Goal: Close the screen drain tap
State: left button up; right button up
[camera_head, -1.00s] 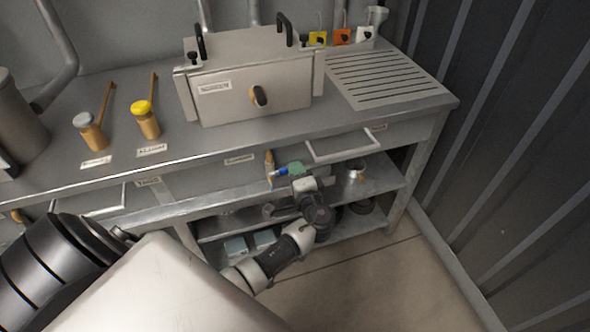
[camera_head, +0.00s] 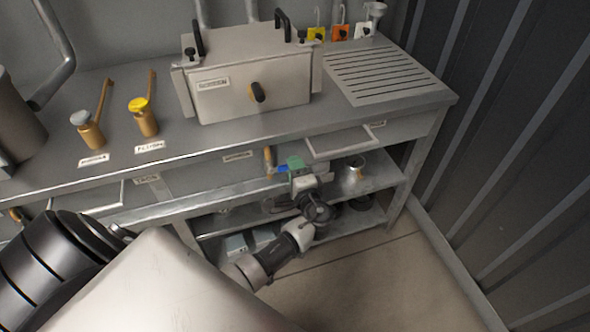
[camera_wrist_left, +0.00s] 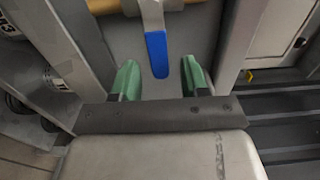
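The drain tap (camera_head: 268,158) is a brass fitting with a blue-ended lever, under the front edge of the bench. In the left wrist view its blue handle end (camera_wrist_left: 157,55) hangs from a metal lever below a brass pipe (camera_wrist_left: 180,3). My left gripper (camera_head: 292,164) is beside the tap in the head view, partly covering the blue handle. In the left wrist view the green fingertips of my left gripper (camera_wrist_left: 159,78) are apart, with the blue handle showing between and beyond them. No grip on the handle is visible. My right gripper is not in view.
The steel bench (camera_head: 215,140) overhangs the tap. A pulled-out white-edged frame (camera_head: 343,143) is just right of my gripper. A lower shelf (camera_head: 375,180) holds a metal cup (camera_head: 352,173). The floor at right front is clear.

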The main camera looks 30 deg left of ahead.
pick_arm(q)
jog(key=v, duration=1)
jog(key=shift+s+d, duration=0.3)
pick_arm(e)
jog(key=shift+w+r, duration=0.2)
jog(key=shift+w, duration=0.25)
pick_arm(q)
jog(key=shift+f, duration=0.1)
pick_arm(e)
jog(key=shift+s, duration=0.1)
